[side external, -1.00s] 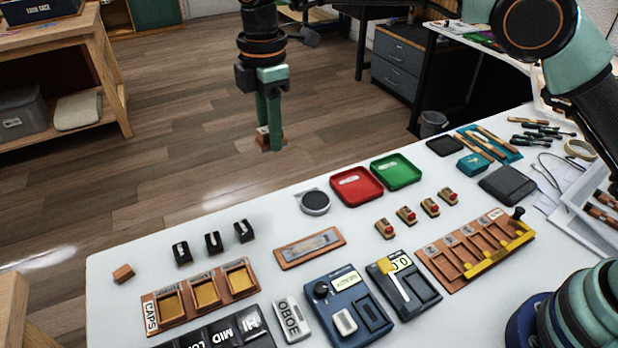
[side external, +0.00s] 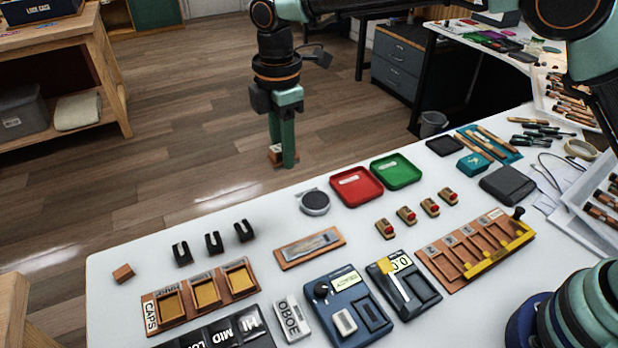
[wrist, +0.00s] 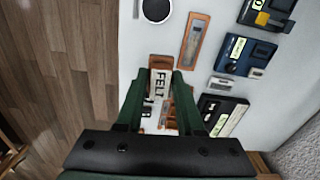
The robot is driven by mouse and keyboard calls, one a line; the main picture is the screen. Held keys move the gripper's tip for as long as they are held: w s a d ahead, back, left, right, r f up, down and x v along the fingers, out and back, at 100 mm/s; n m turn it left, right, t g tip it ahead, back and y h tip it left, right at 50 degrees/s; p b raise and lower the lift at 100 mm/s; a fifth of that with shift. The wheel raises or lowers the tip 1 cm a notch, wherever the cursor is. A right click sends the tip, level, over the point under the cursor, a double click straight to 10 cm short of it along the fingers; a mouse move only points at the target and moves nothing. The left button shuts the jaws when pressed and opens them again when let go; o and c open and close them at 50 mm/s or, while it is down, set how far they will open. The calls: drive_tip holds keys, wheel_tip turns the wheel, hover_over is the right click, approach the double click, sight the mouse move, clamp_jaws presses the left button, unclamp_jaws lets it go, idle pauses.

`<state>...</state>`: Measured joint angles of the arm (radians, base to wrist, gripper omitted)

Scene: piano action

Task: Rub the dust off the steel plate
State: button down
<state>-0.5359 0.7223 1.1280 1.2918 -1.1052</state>
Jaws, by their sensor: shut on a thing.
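The steel plate (side external: 312,244) lies in a copper-brown frame in the middle of the white table; it also shows in the wrist view (wrist: 193,38). Its surface looks grey, with uneven pale patches; the dust itself is too fine to make out. My gripper (side external: 281,155) is raised in the air at the table's back edge, above and behind the plate. It is shut on a brown block (side external: 274,154). In the wrist view, the block (wrist: 158,85) sits between the fingers (wrist: 158,75) and carries a pale label reading FELT. The block's underside is hidden.
A round grey-topped item (side external: 314,202), a red tray (side external: 357,188) and a green tray (side external: 397,171) stand behind the plate. Several black clips (side external: 213,243) are left of it. Blue devices (side external: 349,309) and a CAPS rack (side external: 202,297) are in front.

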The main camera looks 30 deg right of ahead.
hover_over(326, 238)
wheel_tip(326, 238, down, 7)
drive_tip(key=shift+a+f, duration=0.1)
drive_tip(key=shift+f, duration=3.25)
drive_tip(key=shift+a+f, duration=0.65)
drive_tip(key=shift+f, duration=0.3)
drive_tip(key=shift+a, duration=3.75)
drive_tip(key=shift+d, duration=4.25)
drive_tip(key=shift+d+r, duration=0.2)
wheel_tip(326, 238, up, 8)
